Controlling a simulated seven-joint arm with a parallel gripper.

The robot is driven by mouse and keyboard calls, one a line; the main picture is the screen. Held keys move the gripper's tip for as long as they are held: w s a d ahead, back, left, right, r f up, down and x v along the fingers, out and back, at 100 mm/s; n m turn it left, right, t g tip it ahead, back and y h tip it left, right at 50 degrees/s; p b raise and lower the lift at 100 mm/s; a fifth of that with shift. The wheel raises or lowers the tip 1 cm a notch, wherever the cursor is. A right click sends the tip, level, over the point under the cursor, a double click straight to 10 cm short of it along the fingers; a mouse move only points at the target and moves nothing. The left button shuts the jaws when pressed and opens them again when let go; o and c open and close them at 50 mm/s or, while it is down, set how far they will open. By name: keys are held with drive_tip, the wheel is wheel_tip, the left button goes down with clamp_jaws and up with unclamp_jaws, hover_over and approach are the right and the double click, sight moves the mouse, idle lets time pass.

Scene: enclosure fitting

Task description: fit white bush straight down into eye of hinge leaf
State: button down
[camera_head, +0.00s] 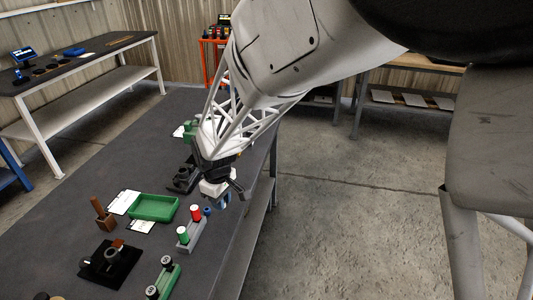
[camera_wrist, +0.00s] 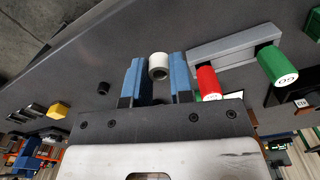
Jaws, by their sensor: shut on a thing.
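The white bush (camera_wrist: 158,66) is a short hollow cylinder between the blue fingertips of my gripper (camera_wrist: 157,78) in the wrist view. My gripper is shut on it and holds it with its open end showing. In the head view my gripper (camera_head: 222,200) hangs over the right edge of the dark table, beside the grey rack; the bush cannot be made out there. A black fixture (camera_head: 122,268) with a round dark part on it stands at the front of the table. Another dark fixture (camera_head: 181,180) stands behind my gripper. I cannot tell which one bears the hinge leaf's eye.
A grey rack (camera_head: 192,236) holds a red cylinder (camera_head: 195,213) and a green one (camera_head: 183,233). A green tray (camera_head: 153,208), a brown block (camera_head: 104,217), white cards (camera_head: 123,202) and a green rack (camera_head: 166,281) stand nearby.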

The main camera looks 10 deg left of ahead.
approach(181, 165)
drive_tip(key=s+d, duration=0.2)
drive_tip(key=shift+s+a+f, duration=0.1)
drive_tip(key=shift+s+f, duration=0.05)
drive_tip(key=shift+s, duration=0.05)
drive_tip(key=shift+f, duration=0.15)
drive_tip(key=shift+f, duration=2.75)
drive_tip(key=shift+f, duration=0.8)
idle(2.7)
